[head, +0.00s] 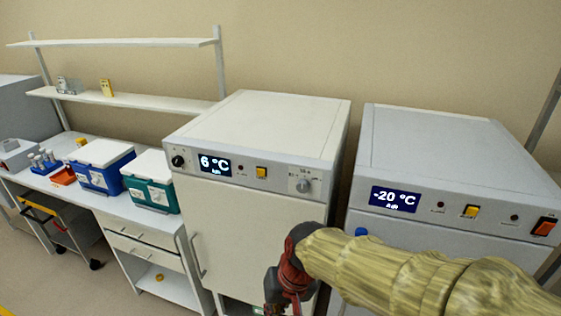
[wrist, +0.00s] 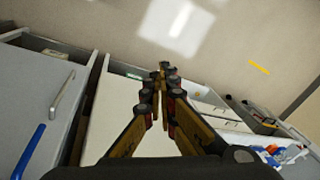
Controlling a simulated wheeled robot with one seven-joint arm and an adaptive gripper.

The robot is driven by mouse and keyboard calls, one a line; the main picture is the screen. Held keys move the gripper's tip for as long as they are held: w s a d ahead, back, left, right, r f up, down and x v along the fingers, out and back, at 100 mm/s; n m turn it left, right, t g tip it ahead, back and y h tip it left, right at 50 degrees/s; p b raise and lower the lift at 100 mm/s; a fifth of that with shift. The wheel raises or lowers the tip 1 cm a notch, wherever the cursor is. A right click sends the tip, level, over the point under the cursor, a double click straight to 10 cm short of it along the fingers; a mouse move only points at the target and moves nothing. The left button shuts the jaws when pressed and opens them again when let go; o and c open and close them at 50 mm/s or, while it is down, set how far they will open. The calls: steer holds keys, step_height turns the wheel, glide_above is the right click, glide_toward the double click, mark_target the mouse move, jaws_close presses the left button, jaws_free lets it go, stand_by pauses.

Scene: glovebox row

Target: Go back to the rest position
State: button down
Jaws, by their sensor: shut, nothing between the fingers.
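My gripper (wrist: 160,78) points away from the camera in the wrist view, its two fingers closed together at the tips with nothing between them. In the head view my arm, in a yellowish sleeve, comes in from the lower right. My gripper (head: 288,285) hangs at its end, in front of the lower door of the white 6 °C unit (head: 240,215). Its fingertips are hard to make out there. I cannot tell whether the arm touches the unit.
The grey -20 °C unit (head: 455,150) stands at the right, partly behind my arm. At the left, a bench holds a blue box (head: 92,178), a green box (head: 150,194) and a red tray (head: 63,176). A cart (head: 55,222) stands below. Pale floor shows at the lower left.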

steer(key=s+d+r+t+h+b, duration=0.1)
steer(key=s+d+r, duration=0.1)
steer(key=d, duration=0.5)
steer(key=s+d+r+m+t+h+b, duration=0.1)
steer(key=s+d+r+t, duration=0.1)
steer(key=d, duration=0.5)
steer(key=s+d+r+t+b, duration=0.1)
steer(key=s+d+r+b, duration=0.1)
steer(key=d, duration=0.4)
steer(key=shift+s+d+m+t+h, duration=0.4)
steer(key=shift+s, duration=0.5)
steer(key=shift+r, duration=0.1)
